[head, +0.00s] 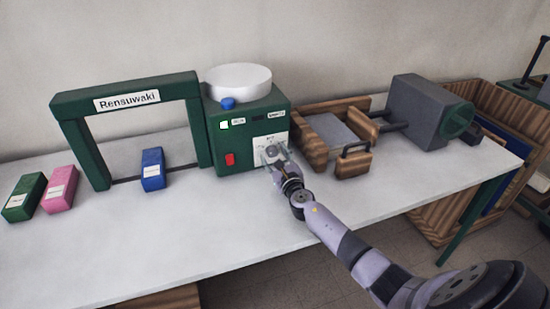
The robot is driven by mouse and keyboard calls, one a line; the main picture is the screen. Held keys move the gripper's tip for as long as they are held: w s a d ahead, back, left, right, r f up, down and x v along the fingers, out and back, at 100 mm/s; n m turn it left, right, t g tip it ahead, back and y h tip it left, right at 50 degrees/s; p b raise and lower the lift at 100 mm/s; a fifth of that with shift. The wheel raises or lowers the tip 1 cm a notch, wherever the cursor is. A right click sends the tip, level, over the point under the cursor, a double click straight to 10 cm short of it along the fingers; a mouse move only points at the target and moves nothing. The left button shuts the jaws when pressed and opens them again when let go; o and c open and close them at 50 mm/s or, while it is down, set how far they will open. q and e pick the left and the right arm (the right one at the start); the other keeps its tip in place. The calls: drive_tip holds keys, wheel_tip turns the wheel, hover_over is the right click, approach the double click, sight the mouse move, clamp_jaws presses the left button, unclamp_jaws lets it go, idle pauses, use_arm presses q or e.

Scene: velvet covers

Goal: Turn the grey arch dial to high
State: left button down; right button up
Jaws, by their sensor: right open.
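A green arch (126,92) labelled "Rensuwaki" stands at the back left of the table, joined to a green control box (234,164). The box front carries a white dial plate (281,139) with a small grey dial (271,150). My right gripper (269,152) is open at the dial, with its fingers around or just in front of it. I cannot tell whether they touch it. The gripper hides much of the dial, so its setting cannot be read. My left gripper is not in view.
The box has a red switch (229,159), a blue button (227,103) and a white round top (238,80). Blue (152,169), pink (59,189) and green (24,197) blocks lie left. A wooden holder (325,135) and grey machine (428,108) stand right. The front table is clear.

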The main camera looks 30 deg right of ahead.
drive_tip(key=shift+c, duration=0.3)
drive_tip(key=c, duration=1.1)
